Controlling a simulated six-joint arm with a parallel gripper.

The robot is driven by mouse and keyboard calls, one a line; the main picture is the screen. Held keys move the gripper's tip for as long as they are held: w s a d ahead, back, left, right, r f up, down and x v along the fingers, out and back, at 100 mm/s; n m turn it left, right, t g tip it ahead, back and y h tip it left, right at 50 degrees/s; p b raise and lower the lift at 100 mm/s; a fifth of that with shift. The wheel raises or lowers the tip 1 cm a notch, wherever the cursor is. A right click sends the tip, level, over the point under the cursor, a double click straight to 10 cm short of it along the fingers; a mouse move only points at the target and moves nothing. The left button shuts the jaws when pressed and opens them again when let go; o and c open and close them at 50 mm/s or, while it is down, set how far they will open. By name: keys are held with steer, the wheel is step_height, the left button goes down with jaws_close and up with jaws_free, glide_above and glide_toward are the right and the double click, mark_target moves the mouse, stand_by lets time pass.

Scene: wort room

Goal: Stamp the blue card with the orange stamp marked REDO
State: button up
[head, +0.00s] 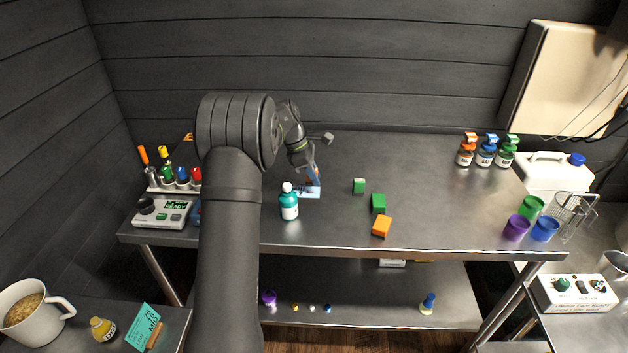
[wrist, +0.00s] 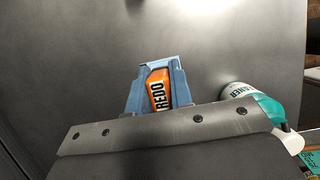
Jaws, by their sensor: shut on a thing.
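My gripper (head: 315,177) reaches down over the middle left of the steel table. Its blue fingers show in the wrist view (wrist: 152,88). They are shut on the orange stamp (wrist: 158,90), whose side reads REDO in black. A pale blue card (head: 311,194) lies on the table right below the gripper, partly hidden by it and by a teal bottle. I cannot tell whether the stamp touches the card.
The teal bottle (head: 289,206) with a white cap stands close in front of the card. Two green blocks (head: 378,203) and an orange block (head: 382,226) lie to the right. A small console (head: 161,212) stands at the left.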

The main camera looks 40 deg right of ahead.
steer(key=shift+r, duration=1.95)
steer(key=w+a+m+y, duration=0.1)
steer(key=w+a+m, duration=0.1)
steer(key=a, duration=0.6)
steer(key=w+a+m+g+y, duration=0.1)
steer(key=w+a+m, duration=0.1)
steer(key=a+m, duration=0.3)
steer(key=w+a+m+y, duration=0.2)
steer(key=w+a+m, duration=0.1)
steer(key=a, duration=1)
steer(key=shift+a+r+m, duration=0.1)
steer(key=shift+m, duration=0.3)
steer(key=w+a+f+m+y, duration=0.1)
steer(key=a+f+m, duration=0.4)
steer(key=a, duration=1.3)
steer(key=a+f+n, duration=0.2)
steer(key=a+f, duration=0.1)
steer(key=f, duration=0.1)
steer(key=s+a+f+n+h, duration=0.1)
steer(key=a+f+n, duration=0.1)
steer(key=f, duration=0.3)
steer(key=a+f+n, duration=0.2)
steer(key=a+f, duration=0.2)
steer(key=f, duration=0.1)
steer(key=shift+s+a+f+n+h, duration=0.1)
steer(key=shift+s+a+n+h, duration=0.15)
steer(key=shift+n+h, duration=0.15)
steer(key=shift+d, duration=0.1)
